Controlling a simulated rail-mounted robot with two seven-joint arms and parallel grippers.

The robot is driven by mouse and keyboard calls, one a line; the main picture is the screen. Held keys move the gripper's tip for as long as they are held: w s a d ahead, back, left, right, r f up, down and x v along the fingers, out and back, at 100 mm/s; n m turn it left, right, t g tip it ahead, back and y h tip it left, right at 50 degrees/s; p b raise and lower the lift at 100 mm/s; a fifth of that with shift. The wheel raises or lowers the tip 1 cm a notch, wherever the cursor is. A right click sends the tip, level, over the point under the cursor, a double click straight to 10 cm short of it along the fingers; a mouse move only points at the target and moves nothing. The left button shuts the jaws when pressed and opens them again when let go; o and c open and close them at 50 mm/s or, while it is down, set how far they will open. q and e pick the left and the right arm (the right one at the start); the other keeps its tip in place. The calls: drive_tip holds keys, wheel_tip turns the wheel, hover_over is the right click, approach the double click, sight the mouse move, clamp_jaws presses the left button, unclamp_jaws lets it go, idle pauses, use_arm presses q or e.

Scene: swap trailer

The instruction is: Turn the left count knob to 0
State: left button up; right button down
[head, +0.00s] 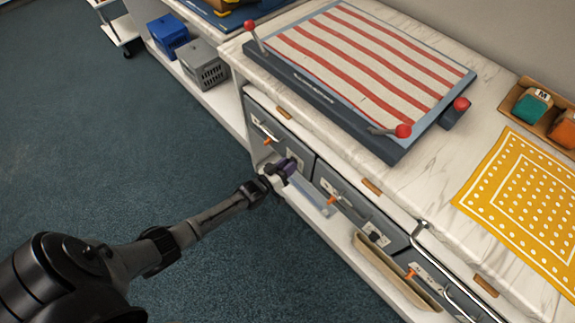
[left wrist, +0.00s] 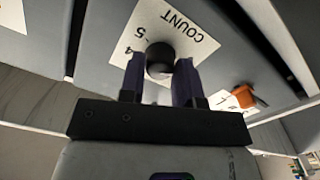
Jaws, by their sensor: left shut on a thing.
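The left count knob (left wrist: 160,58) is a dark round knob on a grey drawer front. A white plate (left wrist: 190,22) around it reads "COUNT", with the digits 4 and 5 visible at its left; the plate is upside down in the left wrist view. Other digits and the pointer mark are hidden or too dark to read. My left gripper (left wrist: 160,72) is shut on the knob, one purple finger on each side. In the head view my left gripper (head: 284,170) is against the left drawer front and covers the knob. My right gripper is not in view.
An orange lever (left wrist: 245,97) is beside the knob. Further drawers with orange levers (head: 332,200) lie to the right. A wooden tray (head: 392,268) juts out below. Above are a striped cloth (head: 370,60) on a board with red-balled levers and a yellow cloth (head: 525,195). The floor is clear.

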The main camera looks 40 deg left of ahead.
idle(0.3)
use_arm(q)
drive_tip(key=o, duration=0.9)
drive_tip(key=shift+s, duration=0.15)
drive_tip(key=s, duration=0.4)
drive_tip(key=s+a, duration=0.1)
drive_tip(key=s, duration=0.8)
drive_tip(key=shift+s+a+p, duration=0.2)
drive_tip(key=shift+a+p, duration=0.05)
drive_tip(key=shift+p, duration=0.15)
